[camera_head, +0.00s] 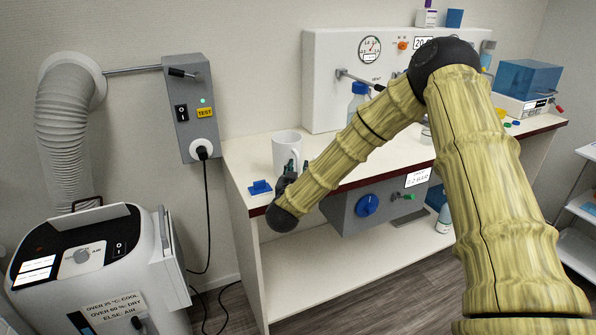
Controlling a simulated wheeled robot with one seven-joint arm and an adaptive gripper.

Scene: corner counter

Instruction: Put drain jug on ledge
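No separate ledge is clear to me; the counter has a dark red front edge.
A blue block (260,188) lies at the counter's left front corner. A white panel with a gauge (370,49) stands at the back, with a blue-capped bottle (357,100) before it. A grey box (350,212) hangs below. A white machine (90,265) with a hose stands left.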

